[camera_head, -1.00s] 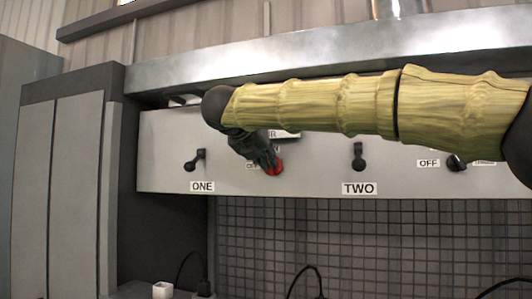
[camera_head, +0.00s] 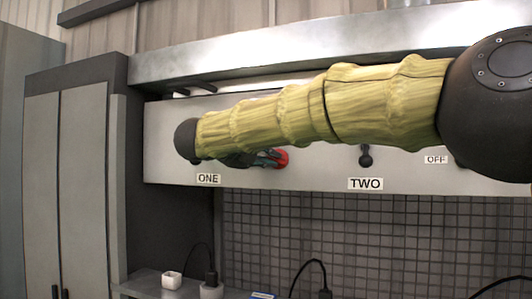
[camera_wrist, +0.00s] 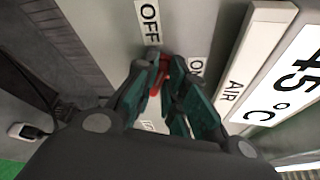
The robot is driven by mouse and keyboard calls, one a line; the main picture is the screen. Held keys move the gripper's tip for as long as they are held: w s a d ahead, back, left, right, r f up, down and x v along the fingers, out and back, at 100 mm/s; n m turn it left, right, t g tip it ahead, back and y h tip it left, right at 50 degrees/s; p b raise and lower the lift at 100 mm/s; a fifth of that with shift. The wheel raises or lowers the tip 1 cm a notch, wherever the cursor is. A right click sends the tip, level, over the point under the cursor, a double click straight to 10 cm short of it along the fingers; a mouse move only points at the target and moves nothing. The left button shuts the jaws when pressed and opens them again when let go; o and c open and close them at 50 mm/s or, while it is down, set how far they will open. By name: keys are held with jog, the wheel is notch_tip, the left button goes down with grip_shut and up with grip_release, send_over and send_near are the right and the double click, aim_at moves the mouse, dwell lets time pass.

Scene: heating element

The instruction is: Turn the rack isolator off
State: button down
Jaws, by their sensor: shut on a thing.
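The rack isolator is a red knob (camera_head: 283,158) on the grey panel (camera_head: 318,174), right of the ONE label. In the wrist view the red knob (camera_wrist: 164,68) shows between my green fingers. An OFF label (camera_wrist: 150,22) sits just beyond it, and a partly covered ON label (camera_wrist: 195,68) is to its right. My gripper (camera_head: 272,158) is shut on the knob, coming in from the left; its fingertips (camera_wrist: 162,75) lie on either side of the red part. My fingers hide part of the knob, so its exact angle is hard to tell.
A black switch (camera_head: 365,155) stands above the TWO label (camera_head: 365,184). Another OFF label (camera_head: 436,159) is farther right. The AIR display (camera_wrist: 285,75), reading 45 °C, is beside my gripper. A metal ledge (camera_head: 300,50) runs above the panel; cables and a white cup (camera_head: 172,280) are below.

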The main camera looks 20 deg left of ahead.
jog(key=shift+a+f+n+t+h, duration=0.1)
jog(key=shift+f+n+t+h, duration=0.2)
jog(key=shift+n, duration=0.65)
jog(key=shift+f+n+t+h, duration=0.2)
jog(key=shift+n+t, duration=0.2)
jog(key=shift+n, duration=0.55)
jog(key=c, duration=1.5)
grip_release()
jog(key=shift+w, duration=0.1)
jog(key=v, duration=1.2)
